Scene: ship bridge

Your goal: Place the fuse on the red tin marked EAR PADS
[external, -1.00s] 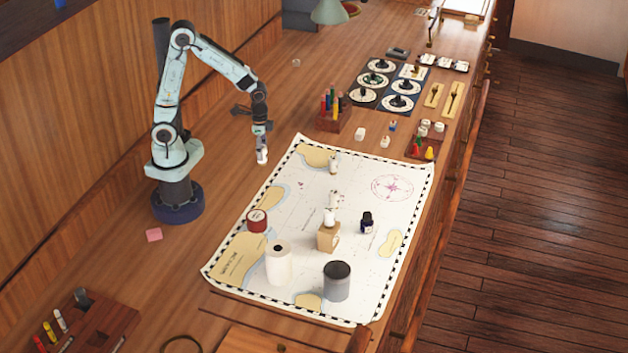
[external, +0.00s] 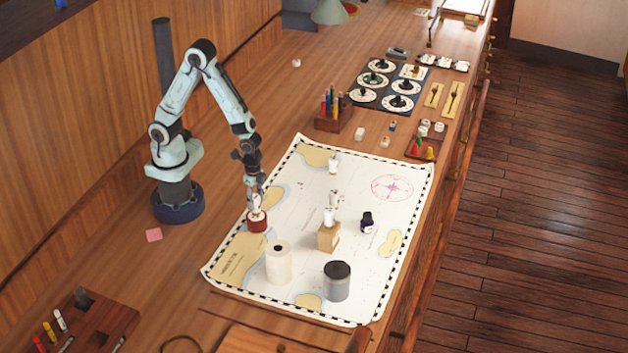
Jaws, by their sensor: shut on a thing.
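The red tin (external: 257,223) sits on the left part of the chart. Its lettering is too small to read here. My gripper (external: 254,200) points down directly over the tin. It is shut on a small pale thing, the fuse (external: 254,208), which is mostly hidden by the fingers. The fuse's lower end is at or just above the tin's lid; I cannot tell if they touch.
On the chart (external: 300,240), a white roll (external: 279,265) stands just in front of the tin. A cardboard-coloured box (external: 328,237) with white items on it, an ink bottle (external: 367,222) and a grey canister (external: 337,282) stand to the right. A pink block (external: 153,235) lies left.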

